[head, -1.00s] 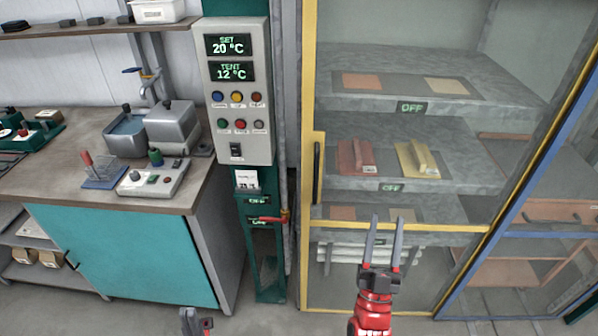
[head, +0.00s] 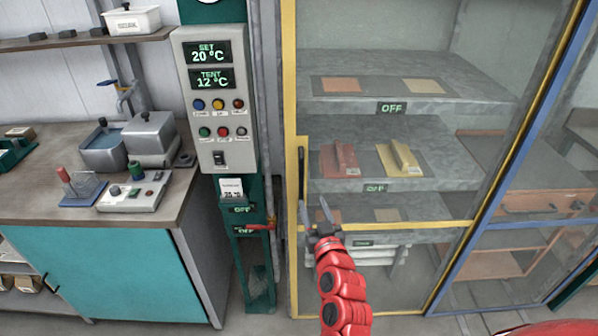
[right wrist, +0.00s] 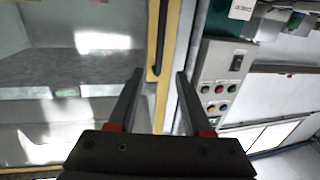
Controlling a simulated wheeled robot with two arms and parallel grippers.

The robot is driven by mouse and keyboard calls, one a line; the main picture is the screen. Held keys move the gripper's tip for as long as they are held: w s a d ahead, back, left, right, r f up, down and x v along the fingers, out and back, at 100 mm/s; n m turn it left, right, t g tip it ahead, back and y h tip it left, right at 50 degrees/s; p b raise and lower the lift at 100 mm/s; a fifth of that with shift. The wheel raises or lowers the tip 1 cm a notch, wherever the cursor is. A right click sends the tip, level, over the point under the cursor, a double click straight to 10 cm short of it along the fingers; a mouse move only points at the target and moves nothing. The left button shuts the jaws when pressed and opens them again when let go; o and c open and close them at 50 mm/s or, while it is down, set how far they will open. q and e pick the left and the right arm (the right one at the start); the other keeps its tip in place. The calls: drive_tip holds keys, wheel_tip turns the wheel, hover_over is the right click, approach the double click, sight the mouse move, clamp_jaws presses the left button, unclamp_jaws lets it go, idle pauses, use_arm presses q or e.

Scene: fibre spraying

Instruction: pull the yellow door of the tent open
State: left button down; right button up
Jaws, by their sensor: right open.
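The tent's yellow-framed door (head: 290,95) is shut, with glass showing shelves behind it. Its dark upright handle (head: 302,165) is on the left side of the frame. My right gripper (head: 314,203) is open and empty, just in front of the handle's lower end. In the right wrist view, the handle (right wrist: 153,74) shows between the two open fingers (right wrist: 159,73), nearer the left one; whether it lies inside the jaws or beyond them I cannot tell. My left gripper is not in view.
A control box (head: 213,95) on a green post stands left of the door, with a red lever (head: 256,227) below it. A teal cabinet (head: 95,272) is farther left. A blue-framed panel (head: 480,190) adjoins on the right.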

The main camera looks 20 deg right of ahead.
sight(302, 175)
drive_tip(key=w+p, duration=0.1)
drive_tip(key=w, duration=0.3)
drive_tip(key=w+d+p, duration=0.1)
drive_tip(key=w, duration=0.4)
drive_tip(key=w+p, duration=0.1)
drive_tip(key=w, duration=0.4)
drive_tip(key=shift+d+r+p, duration=0.1)
drive_tip(key=shift+d+p, duration=0.05)
drive_tip(key=shift+p, duration=0.2)
drive_tip(key=shift+c, duration=0.3)
clamp_jaws()
idle(0.6)
